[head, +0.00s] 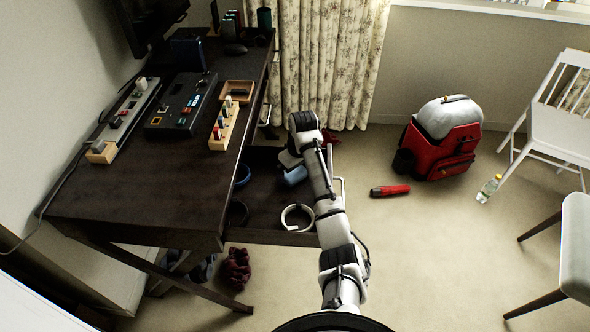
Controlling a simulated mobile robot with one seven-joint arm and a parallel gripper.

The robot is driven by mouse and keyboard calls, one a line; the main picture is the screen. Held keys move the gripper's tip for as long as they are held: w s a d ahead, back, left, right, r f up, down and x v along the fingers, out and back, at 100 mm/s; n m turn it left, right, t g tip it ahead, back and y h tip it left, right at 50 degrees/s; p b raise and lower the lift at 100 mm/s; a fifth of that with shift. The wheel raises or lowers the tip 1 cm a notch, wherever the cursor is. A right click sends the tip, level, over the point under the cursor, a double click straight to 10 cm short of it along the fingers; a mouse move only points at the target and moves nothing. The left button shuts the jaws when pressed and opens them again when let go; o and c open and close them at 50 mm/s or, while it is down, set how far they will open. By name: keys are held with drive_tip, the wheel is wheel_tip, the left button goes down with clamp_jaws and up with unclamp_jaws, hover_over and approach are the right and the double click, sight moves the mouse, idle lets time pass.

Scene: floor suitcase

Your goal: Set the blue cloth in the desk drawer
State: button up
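The desk drawer (268,212) is pulled out from under the right side of the dark desk. A small light-blue piece, which looks like the blue cloth (294,176), shows over the back part of the drawer. My gripper (291,164) is right at it, pointing down over the drawer, with my arm reaching in from the drawer's right side. The fingers are too small and partly hidden, so I cannot tell whether they hold the cloth or whether it rests on the drawer floor.
A red backpack (440,140), red flashlight (390,191) and bottle (489,188) are on the floor to the right. Dark red cloth (236,268) lies below the desk. Floor right of my arm is mostly clear.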

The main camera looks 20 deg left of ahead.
sight(299, 176)
wheel_tip(299, 176, up, 12)
drive_tip(key=d, duration=0.1)
drive_tip(key=shift+s+d, duration=0.3)
drive_tip(key=shift+s, duration=0.1)
